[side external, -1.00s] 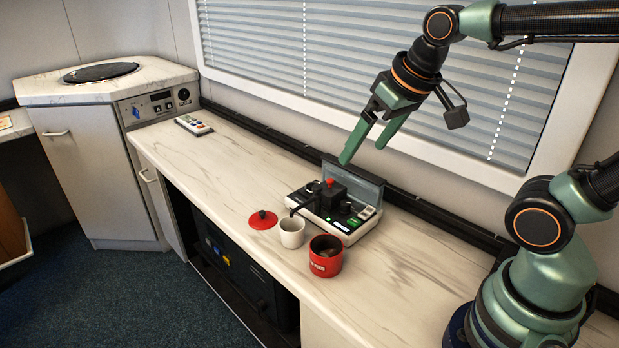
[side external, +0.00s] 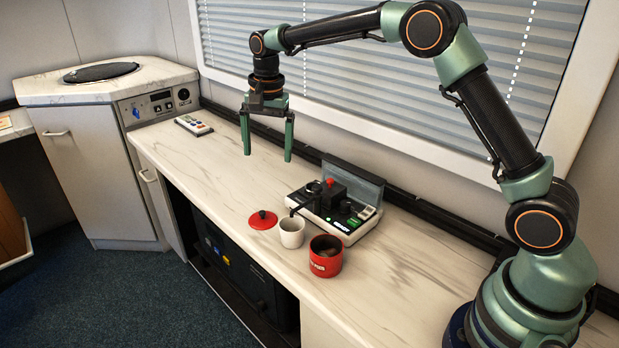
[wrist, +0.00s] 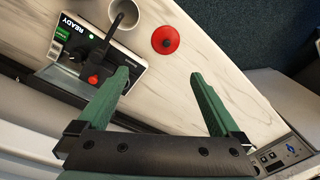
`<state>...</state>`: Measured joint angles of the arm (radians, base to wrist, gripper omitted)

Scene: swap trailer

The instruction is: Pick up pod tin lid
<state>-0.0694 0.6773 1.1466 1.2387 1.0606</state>
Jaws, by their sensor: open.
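The red pod tin lid (side external: 263,219) lies flat on the marble-look counter, its small knob upward. It also shows in the wrist view (wrist: 166,40), ahead of the fingertips and between their lines. The red pod tin (side external: 326,257) stands uncovered near the counter's front edge, with dark contents. My gripper (side external: 267,157) points down, open and empty, above the counter behind the lid and apart from it. Its two green fingers also show in the wrist view (wrist: 160,78), spread wide with nothing between them.
A white cup (side external: 291,231) stands between lid and tin. A coffee machine (side external: 334,210) with an upright rear panel is right of the lid. A remote-like keypad (side external: 194,125) lies at the far left. The counter (side external: 205,165) left of the lid is clear.

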